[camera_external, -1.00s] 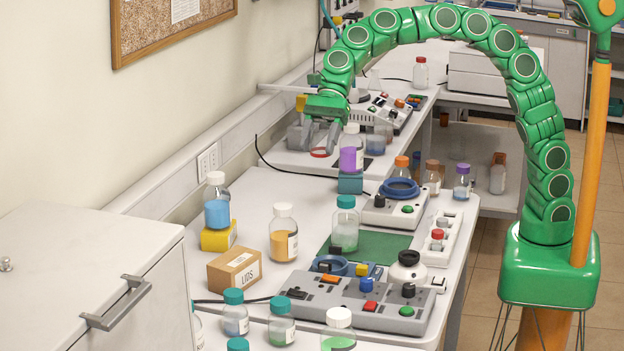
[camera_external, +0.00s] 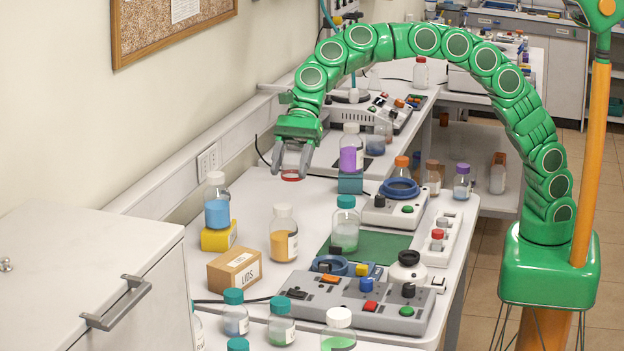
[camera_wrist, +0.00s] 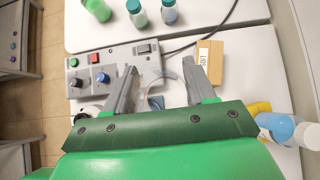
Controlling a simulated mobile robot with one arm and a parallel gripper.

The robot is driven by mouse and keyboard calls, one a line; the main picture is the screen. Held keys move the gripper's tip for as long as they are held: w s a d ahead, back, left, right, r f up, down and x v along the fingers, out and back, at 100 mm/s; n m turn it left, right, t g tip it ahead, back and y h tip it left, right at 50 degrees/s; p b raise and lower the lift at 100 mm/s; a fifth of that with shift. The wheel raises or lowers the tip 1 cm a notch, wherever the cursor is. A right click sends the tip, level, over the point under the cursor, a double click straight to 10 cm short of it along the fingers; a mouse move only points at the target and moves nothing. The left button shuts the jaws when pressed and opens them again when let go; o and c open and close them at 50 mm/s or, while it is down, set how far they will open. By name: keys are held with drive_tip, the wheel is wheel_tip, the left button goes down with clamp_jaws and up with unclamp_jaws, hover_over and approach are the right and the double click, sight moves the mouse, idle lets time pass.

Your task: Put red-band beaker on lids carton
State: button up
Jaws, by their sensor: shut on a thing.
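The lids carton (camera_external: 234,270) is a brown box with a white label reading "LIDS". It sits on the bench, left of the grey control box, and shows at the upper right in the wrist view (camera_wrist: 209,62). My gripper (camera_external: 292,171) is above the bench, behind the carton and higher in the picture. In the wrist view my gripper (camera_wrist: 160,80) spans the clear glass, which is hard to make out. The carton's top looks clear.
An orange-filled bottle (camera_external: 283,238) stands right of the carton. A blue-filled bottle (camera_external: 216,205) stands on a yellow block (camera_external: 218,237) behind it. Teal-capped bottles (camera_external: 235,313) are in front. A purple-filled bottle (camera_external: 350,155) stands on a teal block near my gripper.

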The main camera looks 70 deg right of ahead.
sight(290, 179)
drive_tip(key=shift+f, duration=1.95)
drive_tip(key=shift+a+f, duration=0.1)
drive_tip(key=shift+f, duration=0.1)
drive_tip(key=shift+w+a+f, duration=1.3)
drive_tip(key=shift+w+f, duration=0.25)
drive_tip(key=shift+w, duration=0.25)
drive_tip(key=shift+w+a+f, duration=1.35)
drive_tip(key=shift+w+f, duration=0.25)
drive_tip(key=shift+w, duration=0.25)
drive_tip(key=shift+w+a+f, duration=1.3)
drive_tip(key=shift+w+f, duration=0.25)
drive_tip(key=shift+w, duration=0.25)
drive_tip(key=shift+w+a+f, duration=0.1)
drive_tip(key=shift+w+f, duration=0.05)
drive_tip(key=shift+f, duration=1.6)
drive_tip(key=shift+f, duration=0.1)
drive_tip(key=o, duration=1)
